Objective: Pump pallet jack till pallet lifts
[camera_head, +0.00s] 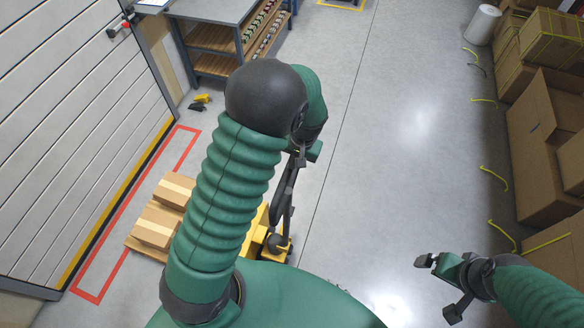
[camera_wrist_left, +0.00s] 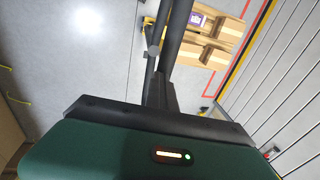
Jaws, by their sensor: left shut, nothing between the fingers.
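The yellow pallet jack (camera_head: 277,243) stands on the floor below my left arm, mostly hidden by it. Its dark handle (camera_head: 284,192) rises toward my left gripper. My left gripper (camera_head: 299,160) is shut and empty at the handle's upper end; I cannot tell if they touch. In the left wrist view, dark bars run up past my shut fingers (camera_wrist_left: 153,50). The wooden pallet (camera_head: 133,243) with cardboard boxes (camera_head: 158,225) sits left of my arm; whether it is raised is unclear. My right gripper (camera_head: 437,288) is open and empty at lower right, away from the jack.
A red floor outline (camera_head: 117,268) runs beside the pallet along the panelled door (camera_head: 70,130). A workbench (camera_head: 215,12) with shelves stands at the back. Large cardboard boxes (camera_head: 538,165) line the right side. The grey floor between is clear.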

